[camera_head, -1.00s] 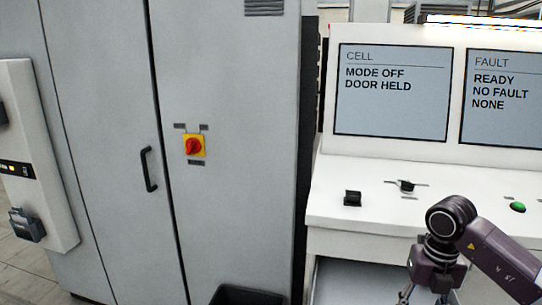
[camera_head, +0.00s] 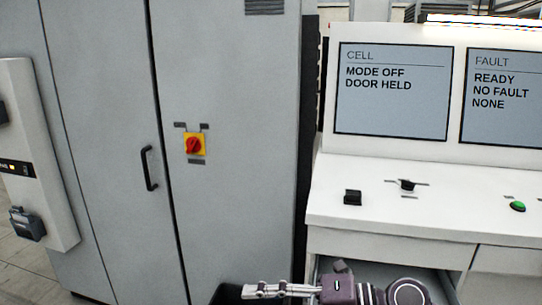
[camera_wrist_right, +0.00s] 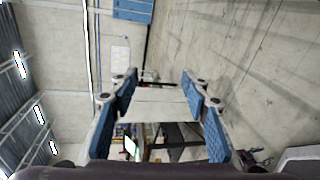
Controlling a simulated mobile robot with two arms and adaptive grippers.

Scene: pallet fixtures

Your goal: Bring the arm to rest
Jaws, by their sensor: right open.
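My right gripper (camera_head: 262,290) is low in the head view, in front of the console's lower part, with its fingers pointing left. Its purple-grey wrist lies to the right of the fingers at the bottom edge. In the right wrist view, the gripper (camera_wrist_right: 160,90) has its two blue-padded fingers spread wide, with nothing between them. It touches nothing that I can see. My left gripper is in neither view.
A grey cabinet (camera_head: 235,100) with a red rotary switch (camera_head: 195,145) fills the left. The white console (camera_head: 400,195) has a black knob (camera_head: 407,185), a green button (camera_head: 517,206) and screens reading MODE OFF, DOOR HELD and NO FAULT.

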